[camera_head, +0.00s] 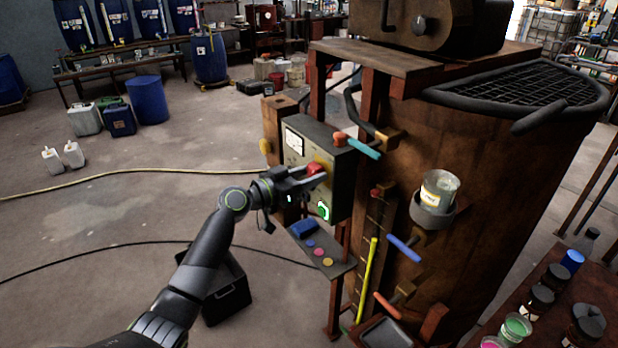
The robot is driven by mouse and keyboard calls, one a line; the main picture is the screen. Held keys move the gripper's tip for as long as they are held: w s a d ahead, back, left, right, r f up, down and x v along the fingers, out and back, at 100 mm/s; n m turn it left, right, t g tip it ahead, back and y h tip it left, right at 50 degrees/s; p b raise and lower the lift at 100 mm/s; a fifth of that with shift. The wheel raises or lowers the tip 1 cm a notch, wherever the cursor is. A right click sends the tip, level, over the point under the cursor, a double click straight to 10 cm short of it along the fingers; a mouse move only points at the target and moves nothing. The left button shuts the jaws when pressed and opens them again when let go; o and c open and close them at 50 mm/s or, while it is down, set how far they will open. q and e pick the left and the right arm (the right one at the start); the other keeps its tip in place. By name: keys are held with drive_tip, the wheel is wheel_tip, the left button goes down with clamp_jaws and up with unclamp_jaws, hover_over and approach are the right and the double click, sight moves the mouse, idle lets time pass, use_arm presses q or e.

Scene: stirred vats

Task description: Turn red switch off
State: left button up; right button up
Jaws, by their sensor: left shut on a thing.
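The red switch (315,168) sits on the front of a grey-green control box (340,172) fixed to the rusty vat. My left gripper (318,175) reaches in from the left, with its fingers at the red switch and shut on it. The fingers partly cover the switch, so its exact setting is hard to tell. A green-lit button (323,210) glows lower on the same box. A white gauge (294,141) is at the box's upper left. My right gripper is not in view.
The large rusty vat (480,190) fills the right side. Handles in teal (364,149), blue (404,249) and red (387,305) stick out from it. A small shelf (335,268) juts out below the box. A black crate (228,300) stands on the floor; hoses cross the floor.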

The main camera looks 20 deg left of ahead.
use_arm(q)
drive_tip(key=n+b, duration=0.1)
drive_tip(key=n, duration=0.2)
drive_tip(key=shift+n, duration=0.3)
drive_tip(key=n, duration=0.4)
drive_tip(key=shift+n, duration=0.3)
drive_tip(key=n+p, duration=0.1)
drive_tip(key=n, duration=0.3)
drive_tip(key=shift+r, duration=0.1)
drive_tip(key=shift+n+p, duration=0.8)
drive_tip(key=shift+n, duration=1.1)
drive_tip(key=o, duration=1)
